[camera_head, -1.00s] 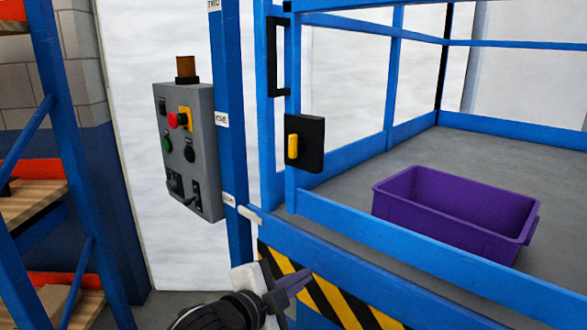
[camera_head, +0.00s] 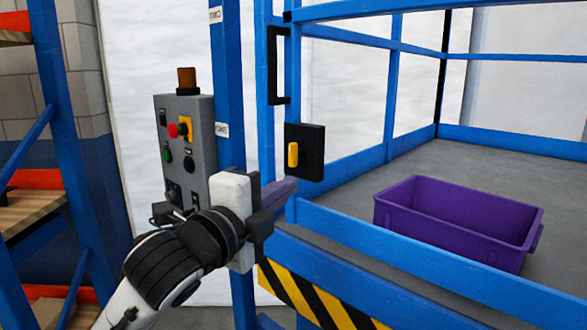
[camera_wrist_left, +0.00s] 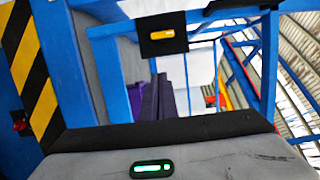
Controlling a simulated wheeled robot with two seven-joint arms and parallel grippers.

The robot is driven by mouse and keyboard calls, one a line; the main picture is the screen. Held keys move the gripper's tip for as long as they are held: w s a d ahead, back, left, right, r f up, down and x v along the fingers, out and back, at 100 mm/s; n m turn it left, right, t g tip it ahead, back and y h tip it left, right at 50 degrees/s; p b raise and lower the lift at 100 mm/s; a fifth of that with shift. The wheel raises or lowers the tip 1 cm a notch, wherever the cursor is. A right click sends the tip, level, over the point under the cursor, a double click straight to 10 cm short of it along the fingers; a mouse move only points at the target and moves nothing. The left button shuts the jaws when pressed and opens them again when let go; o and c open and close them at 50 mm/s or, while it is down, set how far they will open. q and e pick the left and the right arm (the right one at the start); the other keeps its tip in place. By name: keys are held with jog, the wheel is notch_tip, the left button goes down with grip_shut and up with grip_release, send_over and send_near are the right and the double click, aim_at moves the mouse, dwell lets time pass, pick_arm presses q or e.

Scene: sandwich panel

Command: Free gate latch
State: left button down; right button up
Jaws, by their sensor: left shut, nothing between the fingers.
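The gate latch is a yellow handle (camera_head: 293,155) on a black plate (camera_head: 311,152), fixed to the blue gate frame. The handle stands upright in the head view. The latch also shows at the top of the left wrist view, as a yellow handle (camera_wrist_left: 162,35) on its black plate (camera_wrist_left: 182,47). My left gripper (camera_head: 290,187) is shut and empty, its purple-grey fingers just below the latch plate in the head view. I cannot tell its distance in depth, but no contact shows. My right gripper is not in view.
A grey control box (camera_head: 186,140) with red, green and black controls hangs left of the gate. A black gate handle (camera_head: 279,65) is above the latch. A purple crate (camera_head: 455,225) sits on the platform. Orange and blue shelving (camera_head: 60,165) stands at the left.

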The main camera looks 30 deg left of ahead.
pick_arm(q)
jog(key=p, duration=0.1)
send_near(296, 154)
jog(key=w+d+f, duration=0.2)
jog(key=w+d, duration=0.3)
jog(key=w, duration=0.1)
jog(key=shift+w+a, duration=0.1)
jog(key=shift+a, duration=0.75)
jog(key=shift+w+a, duration=0.15)
jog(key=shift+a, duration=0.75)
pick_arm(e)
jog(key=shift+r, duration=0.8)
pick_arm(q)
jog(key=shift+m, duration=0.8)
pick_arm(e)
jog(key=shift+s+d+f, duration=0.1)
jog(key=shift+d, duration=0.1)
